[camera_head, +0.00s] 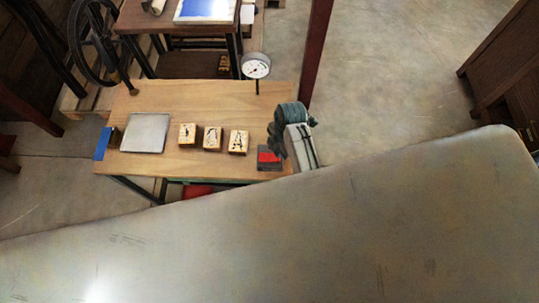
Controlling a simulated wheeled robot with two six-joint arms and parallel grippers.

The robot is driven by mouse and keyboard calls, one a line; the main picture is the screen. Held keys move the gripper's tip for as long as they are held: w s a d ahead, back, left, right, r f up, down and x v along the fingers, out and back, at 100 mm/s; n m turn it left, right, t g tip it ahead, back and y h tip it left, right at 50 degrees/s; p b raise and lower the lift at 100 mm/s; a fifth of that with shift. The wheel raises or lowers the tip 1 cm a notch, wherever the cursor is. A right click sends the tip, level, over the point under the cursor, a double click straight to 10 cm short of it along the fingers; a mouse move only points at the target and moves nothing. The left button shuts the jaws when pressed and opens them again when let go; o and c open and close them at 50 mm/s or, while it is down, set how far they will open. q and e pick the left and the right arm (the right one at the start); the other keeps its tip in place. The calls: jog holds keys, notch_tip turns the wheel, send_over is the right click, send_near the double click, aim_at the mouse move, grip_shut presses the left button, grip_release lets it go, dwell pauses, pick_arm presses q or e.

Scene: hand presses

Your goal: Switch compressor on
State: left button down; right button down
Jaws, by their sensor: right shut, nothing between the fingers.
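My right gripper (278,140) is at the right end of the wooden table, its dark grey-green body beside a pale link of my arm. It looks shut and empty. Just below and left of it, a small dark block with a red top (269,156) sits at the table's front right corner. I cannot tell whether the gripper touches it, or whether it is the compressor's switch. A round white dial gauge (256,66) stands at the table's back right. No compressor can be clearly made out. My left gripper is not in view.
The wooden table (190,100) carries a grey metal plate (146,132) and three small marked blocks, the middle one (213,138) among them. A large scuffed grey surface (330,230) fills the foreground. A dark handwheel (95,45) stands at back left. Concrete floor lies open at right.

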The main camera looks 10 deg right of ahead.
jog(key=shift+f, duration=0.9)
dwell(0.8)
jog(key=shift+r, duration=0.1)
jog(key=shift+r+p, duration=0.55)
jog(key=shift+r, duration=2.9)
